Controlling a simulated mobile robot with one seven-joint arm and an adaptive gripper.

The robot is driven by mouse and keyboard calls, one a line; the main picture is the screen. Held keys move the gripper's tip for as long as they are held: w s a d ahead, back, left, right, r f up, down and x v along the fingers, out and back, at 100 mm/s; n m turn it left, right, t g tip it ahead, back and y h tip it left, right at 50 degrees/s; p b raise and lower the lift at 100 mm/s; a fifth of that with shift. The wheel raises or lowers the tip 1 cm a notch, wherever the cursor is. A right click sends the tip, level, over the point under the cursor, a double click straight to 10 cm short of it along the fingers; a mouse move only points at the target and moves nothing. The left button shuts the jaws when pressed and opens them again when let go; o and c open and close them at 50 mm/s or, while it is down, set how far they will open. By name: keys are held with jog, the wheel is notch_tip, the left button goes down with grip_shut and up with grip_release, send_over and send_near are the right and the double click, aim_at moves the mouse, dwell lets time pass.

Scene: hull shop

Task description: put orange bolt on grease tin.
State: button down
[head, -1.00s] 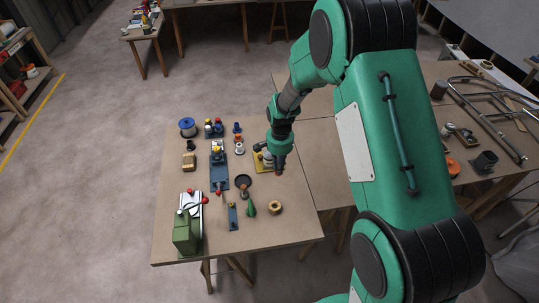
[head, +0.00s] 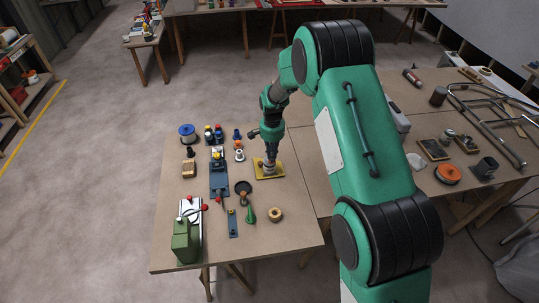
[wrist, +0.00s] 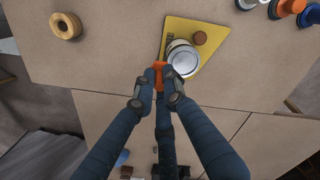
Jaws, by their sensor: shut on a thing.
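My gripper (wrist: 160,80) is shut on the orange bolt (wrist: 159,72), which shows between the fingertips in the wrist view. The grease tin (wrist: 184,58) is a round silver tin with a pale top, standing on a yellow triangular plate (wrist: 219,45). In the wrist view the bolt is just left of and below the tin's near edge; I cannot tell its height above it or whether they touch. In the head view my gripper (head: 270,162) is over the yellow plate (head: 278,172), and the bolt is too small to make out.
A brown round piece (wrist: 200,37) sits on the plate beside the tin. A wooden ring (wrist: 65,25) lies left on the table. In the head view a dark pan (head: 243,187), a green vise-like machine (head: 186,240) and a blue spool (head: 187,131) stand on the same table.

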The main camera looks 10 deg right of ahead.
jog(key=shift+w+a+f, duration=0.1)
jog(key=shift+w, duration=1.05)
jog(key=shift+w+a+f, duration=0.1)
jog(key=shift+w, duration=1)
jog(key=shift+f, duration=1.7)
jog(key=shift+f, duration=0.15)
jog(key=c, duration=1.8)
grip_release()
jog(key=shift+b, duration=0.3)
notch_tip(320, 180, up, 12)
jog(key=p, duration=0.1)
